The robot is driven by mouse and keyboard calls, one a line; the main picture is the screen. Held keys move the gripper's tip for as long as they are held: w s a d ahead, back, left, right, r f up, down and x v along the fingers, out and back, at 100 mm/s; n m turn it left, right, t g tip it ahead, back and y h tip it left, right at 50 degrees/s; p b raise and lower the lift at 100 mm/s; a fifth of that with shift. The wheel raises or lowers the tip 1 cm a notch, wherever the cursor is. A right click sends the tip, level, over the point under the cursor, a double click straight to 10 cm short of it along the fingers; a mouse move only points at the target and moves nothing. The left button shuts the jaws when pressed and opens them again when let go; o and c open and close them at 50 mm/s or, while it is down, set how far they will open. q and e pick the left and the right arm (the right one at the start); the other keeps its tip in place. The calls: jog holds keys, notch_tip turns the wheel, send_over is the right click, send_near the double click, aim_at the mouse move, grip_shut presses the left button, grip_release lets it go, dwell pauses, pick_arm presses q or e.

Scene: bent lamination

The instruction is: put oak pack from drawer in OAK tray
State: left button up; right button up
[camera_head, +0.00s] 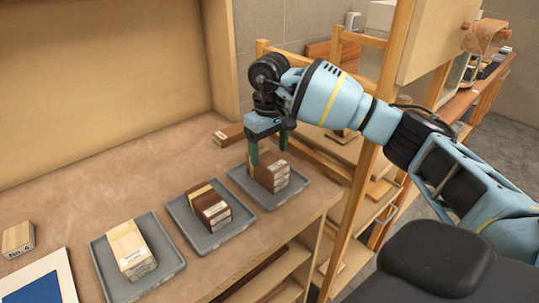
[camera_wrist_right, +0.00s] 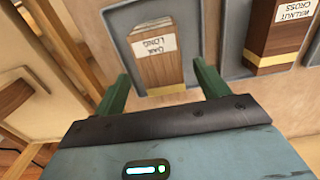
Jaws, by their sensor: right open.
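The oak pack (camera_head: 268,173) is a stack of brown strips with white end labels, resting in the right-hand grey tray (camera_head: 291,191). In the right wrist view the pack (camera_wrist_right: 158,68) has a label reading "OAK LONG" and lies in its tray (camera_wrist_right: 113,30). My right gripper (camera_head: 269,149) is over this pack. Its green fingers are open, one to each side of the pack in the wrist view (camera_wrist_right: 161,86); whether they touch it I cannot tell. My left gripper is out of view.
The middle tray (camera_head: 213,242) holds a dark pack (camera_head: 209,207), labelled walnut cross in the wrist view (camera_wrist_right: 282,28). The left tray (camera_head: 115,287) holds a pale pack (camera_head: 130,249). A brown strip (camera_head: 228,135) lies behind the right tray. A wooden rack (camera_head: 364,190) stands beyond the bench's right edge.

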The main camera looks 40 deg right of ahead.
aim_at(269, 160)
notch_tip(269, 160, up, 10)
dwell(0.4)
jog(key=shift+f, duration=0.15)
